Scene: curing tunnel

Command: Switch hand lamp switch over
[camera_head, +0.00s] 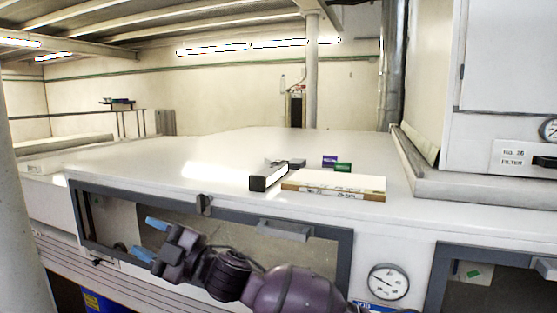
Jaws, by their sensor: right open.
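A long object with a white top and a dark end (268,177), perhaps the hand lamp, lies on the white tunnel top (225,150). A small dark grey piece sits at its far end; I cannot make out a switch on it. My right gripper (150,239) has blue fingertips spread apart, open and empty. It is in front of the tunnel's front window, lower and to the left of the long object, and apart from it. My left gripper is not in view.
A dark-framed window with a handle (284,230) and a gauge (388,282) are on the front. The top's left and back are clear.

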